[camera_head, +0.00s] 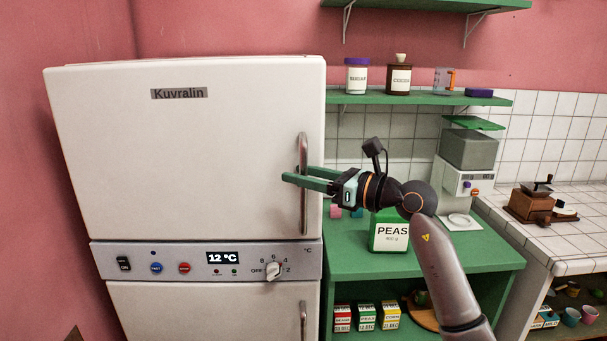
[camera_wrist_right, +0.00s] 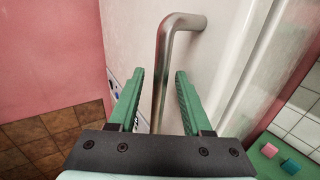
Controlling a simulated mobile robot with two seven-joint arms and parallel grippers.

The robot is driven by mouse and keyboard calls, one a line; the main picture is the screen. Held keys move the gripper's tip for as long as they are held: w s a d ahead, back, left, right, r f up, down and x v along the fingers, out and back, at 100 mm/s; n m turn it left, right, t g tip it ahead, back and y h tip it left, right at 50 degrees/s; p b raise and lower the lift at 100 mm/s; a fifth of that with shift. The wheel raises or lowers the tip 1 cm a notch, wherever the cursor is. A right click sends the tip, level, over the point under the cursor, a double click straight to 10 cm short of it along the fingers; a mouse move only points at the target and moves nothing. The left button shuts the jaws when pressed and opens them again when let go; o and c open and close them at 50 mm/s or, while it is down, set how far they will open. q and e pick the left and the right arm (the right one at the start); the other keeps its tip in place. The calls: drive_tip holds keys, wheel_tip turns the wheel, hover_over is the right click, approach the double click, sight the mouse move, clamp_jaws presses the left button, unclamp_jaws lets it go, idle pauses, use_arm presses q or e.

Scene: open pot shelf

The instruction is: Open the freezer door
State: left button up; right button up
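The white Kuvralin appliance has a closed upper door (camera_head: 190,160) and a closed lower door (camera_head: 200,315); I cannot tell from labels which is the freezer. The upper door has a vertical metal handle (camera_head: 304,218) near its right edge, also seen in the right wrist view (camera_wrist_right: 180,22). My right gripper (camera_head: 297,174) is at this handle with its green fingers open. In the right wrist view, the handle runs between the two fingers (camera_wrist_right: 160,73), with gaps visible on both sides. My left gripper is not in view.
A control panel (camera_head: 140,255) reading 12 °C separates the doors. The lower door has its own handle (camera_head: 303,320). Right of the appliance, a green table (camera_head: 480,262) holds a PEAS box (camera_head: 390,235). A green shelf (camera_head: 425,98) with jars is above. A tiled counter (camera_head: 575,210) is further right.

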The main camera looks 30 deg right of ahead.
clamp_jaws()
idle(1.2)
